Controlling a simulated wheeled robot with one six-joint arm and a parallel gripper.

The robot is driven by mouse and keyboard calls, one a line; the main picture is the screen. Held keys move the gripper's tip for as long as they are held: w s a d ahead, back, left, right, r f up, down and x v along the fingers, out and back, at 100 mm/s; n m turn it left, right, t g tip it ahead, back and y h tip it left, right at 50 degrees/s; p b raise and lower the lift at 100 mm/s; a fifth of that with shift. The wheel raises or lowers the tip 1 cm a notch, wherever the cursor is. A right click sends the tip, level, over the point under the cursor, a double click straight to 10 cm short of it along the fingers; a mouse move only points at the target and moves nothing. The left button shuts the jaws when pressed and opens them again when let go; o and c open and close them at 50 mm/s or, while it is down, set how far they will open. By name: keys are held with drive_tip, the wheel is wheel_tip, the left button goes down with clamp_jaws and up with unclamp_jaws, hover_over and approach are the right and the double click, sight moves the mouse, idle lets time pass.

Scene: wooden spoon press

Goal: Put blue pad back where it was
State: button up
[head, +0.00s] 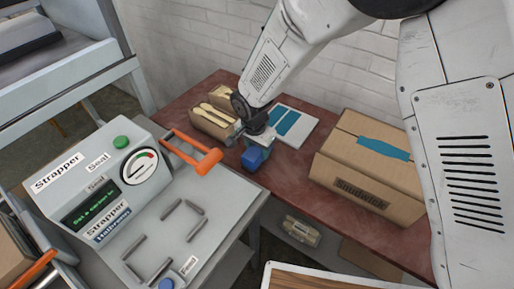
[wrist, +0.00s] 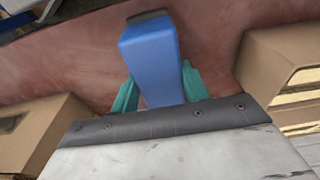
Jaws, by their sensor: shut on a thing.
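My gripper (wrist: 155,95) is shut on the blue pad (wrist: 150,50), with its teal fingers on both sides of the pad. In the head view the blue pad (head: 254,157) hangs below my gripper (head: 262,140), over the red-brown table (head: 290,183). Whether the pad touches the table cannot be told. A white board with blue patches (head: 287,123) lies on the table just behind my gripper.
An open box of wooden spoons (head: 213,120) is at the back left. A closed cardboard box (head: 370,165) stands on the right. Bare table lies between.

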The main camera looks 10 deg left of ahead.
sight(255, 151)
drive_tip(key=shift+f, duration=0.15)
drive_tip(key=o, duration=0.9)
drive_tip(key=r, duration=0.4)
drive_tip(key=s+r, duration=0.1)
drive_tip(key=r, duration=0.7)
drive_tip(key=shift+s+a+r, duration=0.1)
drive_tip(key=shift+s+a, duration=0.1)
drive_tip(key=shift+a, duration=0.05)
